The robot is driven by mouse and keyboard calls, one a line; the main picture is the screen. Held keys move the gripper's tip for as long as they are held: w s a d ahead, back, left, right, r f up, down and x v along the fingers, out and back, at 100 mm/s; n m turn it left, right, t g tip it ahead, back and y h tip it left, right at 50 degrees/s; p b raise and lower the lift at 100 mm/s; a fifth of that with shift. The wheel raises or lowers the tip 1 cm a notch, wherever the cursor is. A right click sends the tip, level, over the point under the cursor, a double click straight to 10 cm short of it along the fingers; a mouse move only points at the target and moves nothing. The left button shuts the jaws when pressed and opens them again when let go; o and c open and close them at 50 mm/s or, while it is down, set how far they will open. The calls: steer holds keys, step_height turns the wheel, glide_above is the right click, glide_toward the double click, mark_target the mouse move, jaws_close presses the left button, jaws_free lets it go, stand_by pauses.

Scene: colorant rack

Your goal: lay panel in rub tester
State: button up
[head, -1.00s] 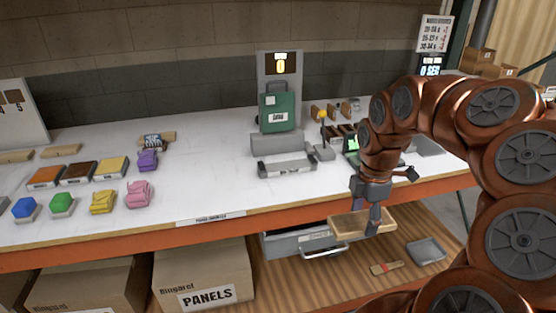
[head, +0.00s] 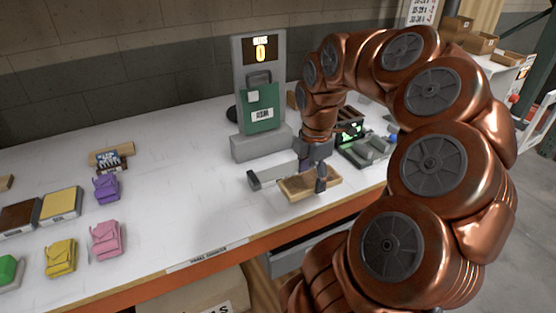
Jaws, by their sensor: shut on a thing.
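My gripper (head: 312,177) is shut on a light wooden panel (head: 292,189), in front of the rub tester. The panel looks roughly level, close over the white bench near its front edge; I cannot tell whether it touches anything below. The rub tester (head: 261,100) is a grey upright with a green head and a display reading 0. Its low grey bed (head: 264,179) lies in front of its base, and its right part is hidden behind my gripper and the panel.
Purple (head: 106,188), pink (head: 106,239) and yellow (head: 61,257) bag-shaped items lie on the left of the bench. A device with a green screen (head: 350,131) stands right of the tester. The bench between the bags and the tester is clear.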

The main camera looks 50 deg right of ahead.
steer(key=p, duration=0.4)
glide_above(282, 170)
steer(key=shift+f, duration=0.65)
steer(key=shift+f+p, duration=0.7)
steer(key=shift+f, duration=1.05)
steer(key=shift+f, duration=0.15)
steer(key=o, duration=1.3)
